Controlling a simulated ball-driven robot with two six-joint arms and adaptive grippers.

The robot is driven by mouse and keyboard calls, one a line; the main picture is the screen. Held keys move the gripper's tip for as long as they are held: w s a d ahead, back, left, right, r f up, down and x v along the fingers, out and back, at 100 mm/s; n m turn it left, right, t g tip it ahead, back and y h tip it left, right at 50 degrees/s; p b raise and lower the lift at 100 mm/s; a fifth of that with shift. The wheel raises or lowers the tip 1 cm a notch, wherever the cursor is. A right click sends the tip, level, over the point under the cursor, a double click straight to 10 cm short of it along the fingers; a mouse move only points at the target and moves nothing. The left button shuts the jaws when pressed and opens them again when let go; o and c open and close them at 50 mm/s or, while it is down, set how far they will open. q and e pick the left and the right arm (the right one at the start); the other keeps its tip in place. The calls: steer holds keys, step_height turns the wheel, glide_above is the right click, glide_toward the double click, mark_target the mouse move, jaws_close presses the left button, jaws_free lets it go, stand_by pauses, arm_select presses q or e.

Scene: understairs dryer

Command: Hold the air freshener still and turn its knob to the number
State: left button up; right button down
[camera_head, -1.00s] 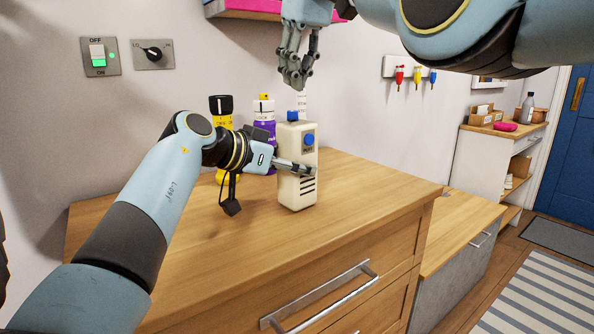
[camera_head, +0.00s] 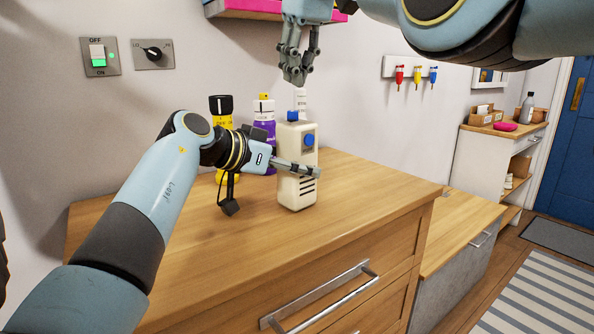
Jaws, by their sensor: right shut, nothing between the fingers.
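The air freshener (camera_head: 296,192) is a cream upright box on the wooden dresser top, with vent slots low on its front. A round blue knob (camera_head: 309,140) is on its upper front and a blue piece (camera_head: 292,116) on its top. My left gripper (camera_head: 300,169) reaches in from the left, one finger across the front face; the other finger is hidden behind the box. It appears closed around the body. My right gripper (camera_head: 297,78) hangs above the air freshener, fingers down, shut and empty, apart from it. Any numbers around the knob are too small to read.
A yellow bottle with a black cap (camera_head: 221,107), a purple bottle (camera_head: 264,131) and a white bottle (camera_head: 301,101) stand behind the air freshener. The dresser top (camera_head: 370,185) is clear to the right and front. A pink-edged shelf (camera_head: 250,13) is above, beside my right gripper.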

steer(key=shift+r, duration=0.1)
arm_select(q)
steer(key=p+v, duration=1)
steer(key=v, duration=1)
steer(key=shift+s+a+p, duration=0.15)
steer(key=shift+s+p, duration=0.15)
arm_select(e)
steer(key=w+a+v, duration=0.1)
steer(key=w+v, duration=0.1)
steer(key=v, duration=1)
steer(key=shift+s+a+r+t, duration=0.2)
steer(key=shift+a+r+t, duration=0.15)
steer(key=shift+r, duration=0.15)
arm_select(q)
step_height(320, 180, up, 12)
steer(key=p, duration=1.1)
arm_select(e)
steer(key=v, duration=0.9)
